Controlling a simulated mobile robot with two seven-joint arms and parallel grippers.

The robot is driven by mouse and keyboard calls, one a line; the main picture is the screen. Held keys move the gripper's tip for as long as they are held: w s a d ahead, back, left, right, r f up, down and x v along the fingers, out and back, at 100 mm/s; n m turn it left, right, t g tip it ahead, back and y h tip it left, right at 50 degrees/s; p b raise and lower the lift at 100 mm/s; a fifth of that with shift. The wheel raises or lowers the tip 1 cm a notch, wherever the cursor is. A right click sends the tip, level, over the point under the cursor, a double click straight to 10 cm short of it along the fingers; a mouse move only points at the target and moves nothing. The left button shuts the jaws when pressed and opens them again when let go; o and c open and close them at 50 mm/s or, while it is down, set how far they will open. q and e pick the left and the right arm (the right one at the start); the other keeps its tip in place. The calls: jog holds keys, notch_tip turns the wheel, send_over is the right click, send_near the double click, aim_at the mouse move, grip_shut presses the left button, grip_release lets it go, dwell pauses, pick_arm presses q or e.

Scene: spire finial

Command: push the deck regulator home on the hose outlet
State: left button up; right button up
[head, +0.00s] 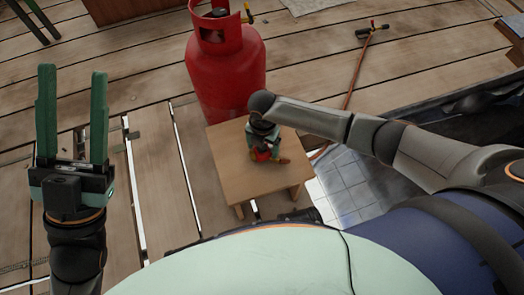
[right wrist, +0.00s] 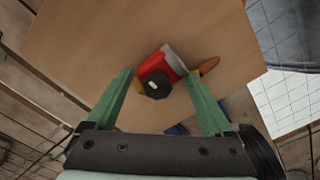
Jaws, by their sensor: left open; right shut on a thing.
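The regulator, a red body with a black round knob (right wrist: 158,80), is over the small wooden table in the right wrist view. Its red part (head: 262,155) also shows in the head view. My right gripper (right wrist: 158,72) is shut on it, with a green finger at each side. A short orange-brown piece (right wrist: 208,65) sticks out beside its grey side. Whether the regulator touches the tabletop is unclear. I cannot tell which part is the hose outlet. My left gripper (head: 72,115) is open and empty, upright at the left, well away from the table.
The wooden table (head: 225,165) stands on the plank deck. A red gas cylinder (head: 225,65) with a yellow part on top stands just behind it. An orange hose (head: 357,70) with a dark end fitting (head: 372,28) lies on the deck to the right. Pale tiles (head: 345,185) lie right of the table.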

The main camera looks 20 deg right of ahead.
jog(key=shift+c, duration=0.8)
jog(key=shift+r+p, duration=0.3)
jog(key=shift+r, duration=0.2)
notch_tip(320, 180, up, 2)
jog(key=shift+r+p, duration=0.25)
jog(key=shift+p, duration=0.45)
pick_arm(q)
notch_tip(320, 180, up, 9)
jog(key=m+p, duration=0.1)
jog(key=p, duration=0.6)
jog(key=w+a+f+n+y+p, duration=0.1)
jog(key=w+f+n+y, duration=0.3)
jog(key=w+f+y, duration=0.1)
notch_tip(320, 180, down, 3)
jog(key=shift+a+r+n+g+y, duration=0.1)
jog(key=shift+a+n+g+y, duration=0.25)
jog(key=shift+y, duration=0.25)
pick_arm(e)
jog(key=s+a+r, duration=0.3)
jog(key=s+r, duration=0.6)
jog(key=s, duration=0.4)
jog(key=shift+s+r, duration=0.25)
jog(key=shift+s, duration=0.1)
jog(key=shift+a, duration=0.1)
